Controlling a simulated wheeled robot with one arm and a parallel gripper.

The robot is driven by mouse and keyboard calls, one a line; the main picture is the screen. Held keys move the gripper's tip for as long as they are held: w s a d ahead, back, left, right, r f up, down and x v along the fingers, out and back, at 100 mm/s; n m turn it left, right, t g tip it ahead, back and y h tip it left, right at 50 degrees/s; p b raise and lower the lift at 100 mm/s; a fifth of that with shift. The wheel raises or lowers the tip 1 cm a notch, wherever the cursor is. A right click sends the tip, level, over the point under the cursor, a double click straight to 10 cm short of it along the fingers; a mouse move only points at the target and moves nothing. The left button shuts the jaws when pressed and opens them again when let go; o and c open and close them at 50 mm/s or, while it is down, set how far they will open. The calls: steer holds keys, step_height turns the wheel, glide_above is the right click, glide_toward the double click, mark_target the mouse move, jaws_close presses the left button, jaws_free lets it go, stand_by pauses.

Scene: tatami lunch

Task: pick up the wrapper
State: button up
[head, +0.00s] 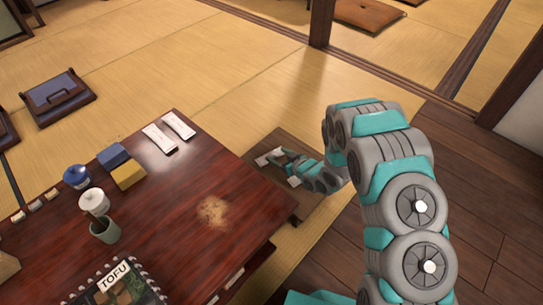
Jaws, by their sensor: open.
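Two long white wrappers lie side by side near the far edge of the dark red table (245,185). One wrapper (160,138) is nearer the yellow box, and the other wrapper (179,125) is just right of it. Both have small dark print, too small to read. My gripper (278,170) is open and appears empty. It is to the right of both wrappers, past the table's right edge in the picture, and touches neither. I cannot tell its height from this view.
Left of the wrappers are a blue box (113,157), a yellow box (129,174), a blue pot (76,177), a white pot (94,202) and a green cup (105,231). A TOFU menu (117,286) lies in front. A tan powdery patch (213,211) marks the bare tabletop.

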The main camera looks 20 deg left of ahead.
mark_target(271, 153)
steer(key=x, duration=0.3)
steer(key=shift+a+f, duration=0.3)
jaws_close()
stand_by(0.3)
